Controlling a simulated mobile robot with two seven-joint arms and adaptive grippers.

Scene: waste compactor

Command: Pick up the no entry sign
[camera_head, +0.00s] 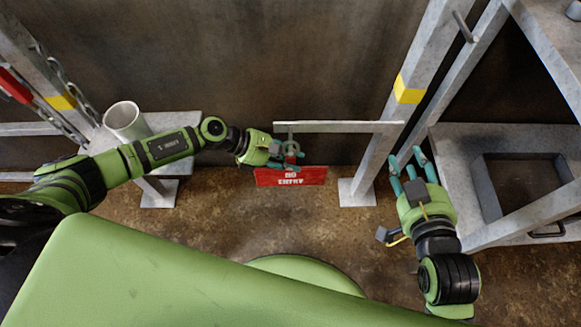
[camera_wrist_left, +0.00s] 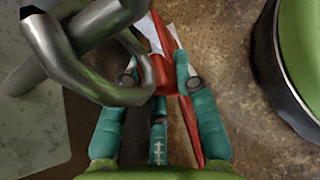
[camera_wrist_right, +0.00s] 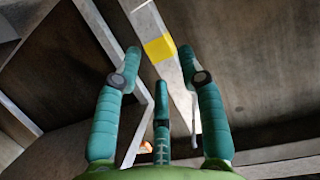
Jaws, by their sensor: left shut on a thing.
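The red no entry sign (camera_head: 291,177) hangs below a grey horizontal bar (camera_head: 340,127) in the head view, its white lettering facing me. My left gripper (camera_head: 283,154) is at the sign's upper edge, beside the hanging link. In the left wrist view my left gripper (camera_wrist_left: 160,85) is shut on the red sign (camera_wrist_left: 190,128), seen nearly edge-on between the fingers. A thick metal chain link (camera_wrist_left: 95,50) is close to the fingers there. My right gripper (camera_head: 408,160) is open and empty, in front of the yellow-banded post, well right of the sign.
A slanted grey post with a yellow band (camera_head: 409,90) stands right of the sign. A metal frame with a shelf (camera_head: 455,150) fills the right side. A grey cylinder (camera_head: 124,121) stands on a platform at left. Chains (camera_head: 62,85) hang at far left.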

